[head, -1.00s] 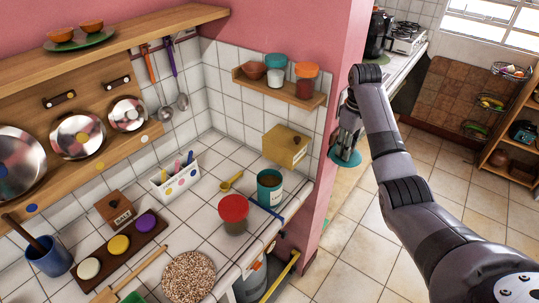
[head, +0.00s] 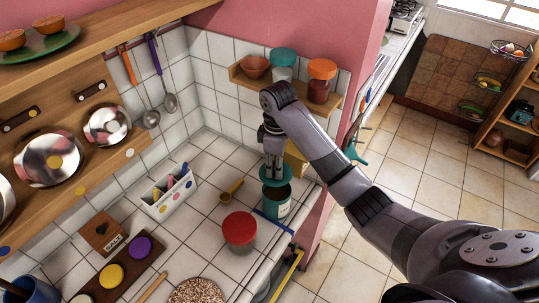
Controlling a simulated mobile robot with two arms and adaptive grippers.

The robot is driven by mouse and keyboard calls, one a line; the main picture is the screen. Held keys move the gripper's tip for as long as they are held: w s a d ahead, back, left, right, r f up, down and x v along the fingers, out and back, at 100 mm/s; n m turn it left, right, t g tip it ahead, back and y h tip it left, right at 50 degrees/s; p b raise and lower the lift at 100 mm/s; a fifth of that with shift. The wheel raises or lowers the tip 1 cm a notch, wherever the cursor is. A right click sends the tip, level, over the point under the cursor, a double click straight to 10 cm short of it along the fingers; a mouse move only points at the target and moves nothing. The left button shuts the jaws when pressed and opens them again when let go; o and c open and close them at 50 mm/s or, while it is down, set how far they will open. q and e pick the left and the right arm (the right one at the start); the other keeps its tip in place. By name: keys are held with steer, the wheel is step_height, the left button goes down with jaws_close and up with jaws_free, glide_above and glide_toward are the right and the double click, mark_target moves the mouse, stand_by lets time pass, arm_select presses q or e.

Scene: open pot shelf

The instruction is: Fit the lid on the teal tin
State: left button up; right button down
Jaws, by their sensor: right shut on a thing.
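The teal tin (head: 276,205) stands upright and open on the tiled counter near its right edge, with a pale label on its side. My right gripper (head: 273,165) points down over the tin and is shut on the teal lid (head: 277,176). The lid is roughly level and sits just above the tin's mouth; a dark opening shows below it, so the two look apart at the front. Whether the lid is exactly centred I cannot tell. My left gripper is not in view.
A red-lidded jar (head: 240,232) stands close to the left of the tin. A yellow scoop (head: 232,188) lies behind it, and a blue strip (head: 272,222) lies by the tin. A yellow box (head: 296,160) is partly hidden behind my arm. A shelf with jars (head: 319,82) hangs above.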

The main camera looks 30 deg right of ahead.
steer(key=shift+s+a+f, duration=0.1)
steer(key=shift+s+f, duration=0.5)
steer(key=shift+s, duration=0.1)
steer(key=f, duration=0.3)
steer(key=shift+w, duration=0.3)
steer(key=shift+f, duration=0.25)
steer(key=shift+s+f, duration=0.1)
steer(key=shift+f, duration=0.55)
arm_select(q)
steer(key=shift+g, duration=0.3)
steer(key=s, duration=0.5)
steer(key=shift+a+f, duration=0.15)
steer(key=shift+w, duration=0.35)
arm_select(e)
steer(key=shift+f, duration=0.1)
steer(key=shift+f, duration=0.2)
